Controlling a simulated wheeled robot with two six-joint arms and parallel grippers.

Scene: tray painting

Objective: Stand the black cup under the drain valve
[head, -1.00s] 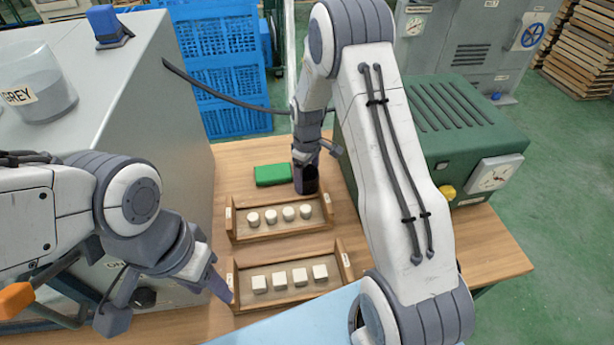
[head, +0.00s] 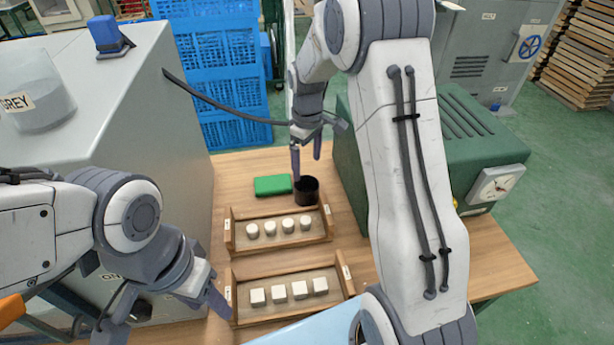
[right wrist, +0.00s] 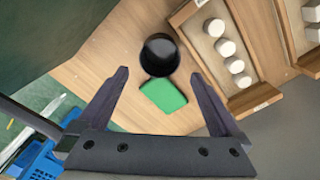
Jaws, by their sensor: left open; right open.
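The black cup (head: 306,191) stands upright on the wooden table, just right of a green block, and shows below the right gripper in the right wrist view (right wrist: 159,56). My right gripper (head: 306,162) is open and empty above the cup, apart from it. In the right wrist view my right gripper's (right wrist: 160,76) two fingers are spread, with the cup beyond their tips. My left gripper (head: 163,316) is open and empty at lower left, beside the grey machine. I cannot make out the drain valve for certain.
The green block (head: 272,185) lies close beside the cup. Two wooden trays (head: 236,238) (head: 240,314) hold round and square white pieces in front. The grey machine (head: 150,130) bounds the left, a green machine (head: 470,130) the right. A dark hose crosses behind.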

